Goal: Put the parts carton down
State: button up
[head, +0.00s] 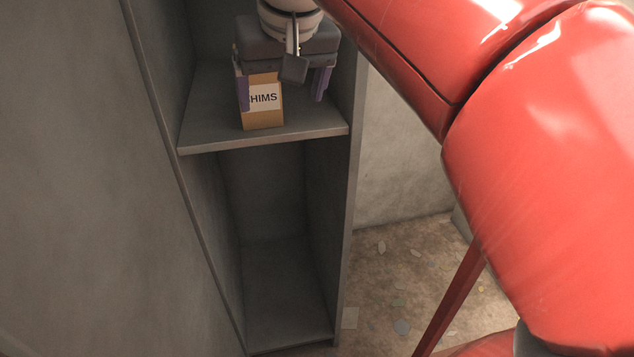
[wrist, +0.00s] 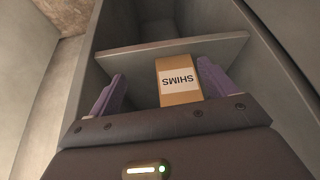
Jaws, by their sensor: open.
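The parts carton (head: 262,116) is a small brown box with a white label reading "SHIMS", partly covered in the head view. It stands upright on the upper shelf (head: 202,126) of a grey shelf unit. My gripper (head: 281,88) is open around the carton, one purple finger close to its left side and the other well off to its right. In the wrist view the carton (wrist: 179,93) shows between the purple fingers of my gripper (wrist: 162,88), nearer the right one, with a gap on the left. The shelf board (wrist: 130,60) shows behind it.
The lower compartment (head: 285,270) of the shelf unit is empty. Its side walls stand close on both sides of my gripper. A brown floor (head: 400,285) with scattered flakes lies to the right. My red arm fills the right of the head view.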

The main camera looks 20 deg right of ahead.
jog(key=s+f, duration=0.6)
jog(key=f, duration=0.5)
jog(key=s+f+n, duration=0.1)
jog(key=s+f, duration=0.5)
jog(key=f, duration=0.5)
jog(key=shift+s+a+f+t, duration=0.15)
jog(key=shift+s+t, duration=0.1)
jog(key=shift+t, duration=0.05)
